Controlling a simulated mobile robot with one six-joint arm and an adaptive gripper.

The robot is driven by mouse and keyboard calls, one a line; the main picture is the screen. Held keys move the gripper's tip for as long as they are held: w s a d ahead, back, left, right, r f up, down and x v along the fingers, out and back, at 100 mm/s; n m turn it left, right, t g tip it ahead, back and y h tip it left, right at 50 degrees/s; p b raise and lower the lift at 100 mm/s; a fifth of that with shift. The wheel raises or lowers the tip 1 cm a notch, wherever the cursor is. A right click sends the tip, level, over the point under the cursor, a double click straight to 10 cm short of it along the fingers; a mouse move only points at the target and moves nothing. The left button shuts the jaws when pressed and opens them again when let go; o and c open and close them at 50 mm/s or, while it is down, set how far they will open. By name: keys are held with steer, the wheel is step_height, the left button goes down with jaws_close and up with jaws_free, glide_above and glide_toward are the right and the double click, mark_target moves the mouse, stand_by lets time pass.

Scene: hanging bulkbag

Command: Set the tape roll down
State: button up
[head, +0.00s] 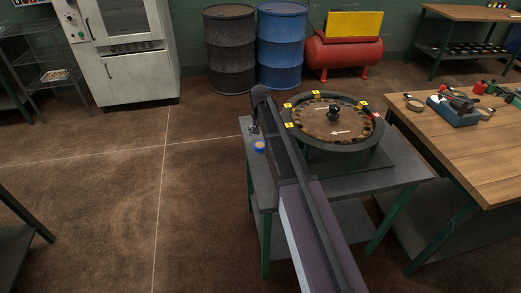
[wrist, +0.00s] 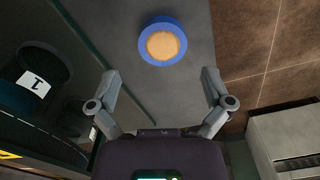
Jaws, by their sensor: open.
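The tape roll (head: 259,146), blue with a tan middle, lies flat on the left end of the grey table (head: 222,185) in the head view. The wrist view also shows the tape roll (wrist: 162,42), near the top centre on the grey surface. My gripper (wrist: 160,74) is open and empty, with its two fingers spread wide. The roll lies beyond the fingertips, apart from both of them. In the head view my arm hides part of the table, and my gripper shows only small beside the roll.
A round dark fixture (head: 333,118) with yellow tags stands on the same table, close on the right. A wooden workbench (head: 470,150) with tools is at the far right. Blue and black drums (head: 281,45), a red compressor (head: 343,53) and a white cabinet (head: 135,75) stand behind.

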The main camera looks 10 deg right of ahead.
mark_target(260, 145)
steer(key=shift+f, duration=0.15)
stand_by(0.3)
step_height(260, 145, down, 5)
steer(key=b, duration=0.5)
steer(key=shift+a, duration=0.15)
stand_by(0.5)
steer(key=c, duration=1)
steer(key=shift+r, duration=0.2)
step_height(260, 145, up, 4)
steer(key=p, duration=0.4)
steer(key=shift+f, duration=0.2)
steer(key=s, duration=1)
steer(key=s+r+p, duration=0.1)
steer(key=s, duration=0.5)
